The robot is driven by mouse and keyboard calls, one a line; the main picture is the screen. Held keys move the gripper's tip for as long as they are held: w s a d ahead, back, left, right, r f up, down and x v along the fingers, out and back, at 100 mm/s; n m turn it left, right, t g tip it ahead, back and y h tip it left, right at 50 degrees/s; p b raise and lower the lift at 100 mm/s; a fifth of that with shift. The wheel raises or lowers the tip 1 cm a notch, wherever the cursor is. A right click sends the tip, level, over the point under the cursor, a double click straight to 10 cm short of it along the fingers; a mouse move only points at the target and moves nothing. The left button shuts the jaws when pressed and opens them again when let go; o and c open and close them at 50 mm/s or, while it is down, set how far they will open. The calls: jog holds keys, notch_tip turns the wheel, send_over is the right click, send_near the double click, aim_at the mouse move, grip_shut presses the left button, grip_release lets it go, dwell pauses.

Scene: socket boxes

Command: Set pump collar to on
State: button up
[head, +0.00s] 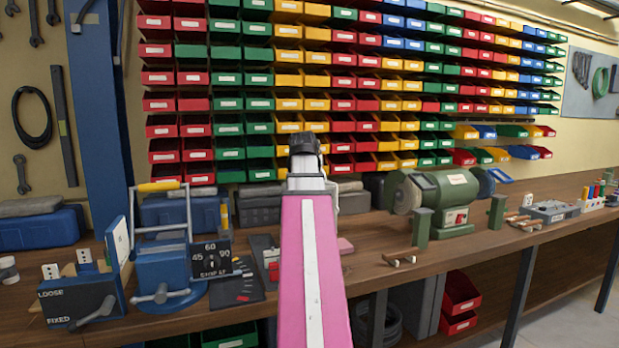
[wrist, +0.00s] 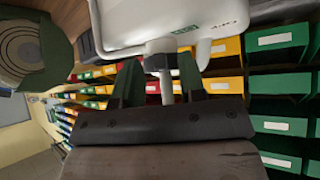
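In the wrist view, a white housing (wrist: 165,22) fills the top, with a green label and small dark lettering that I cannot read. A light grey stem (wrist: 164,85) hangs from it in the picture. It may be the pump collar, but I cannot confirm this. My gripper (wrist: 160,82) has two dark green fingers standing apart, one on each side of the stem. Gaps show beside the stem, and I see no clear contact. In the head view, my pink arm points toward the bins and hides what is behind it; the collar cannot be made out there.
Colored bins (head: 290,80) cover the back wall. A green bench grinder (head: 440,200) stands right of my arm on the wooden workbench (head: 390,255). At left are a blue vise-like device (head: 165,270), a black LOOSE/FIXED box (head: 80,300) and an angle dial (head: 212,260).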

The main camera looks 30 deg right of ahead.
dwell(0.3)
jog(key=v, duration=1)
jog(key=shift+s+a+r, duration=0.15)
jog(key=shift+s+r, duration=0.1)
jog(key=shift+r, duration=0.05)
dwell(0.3)
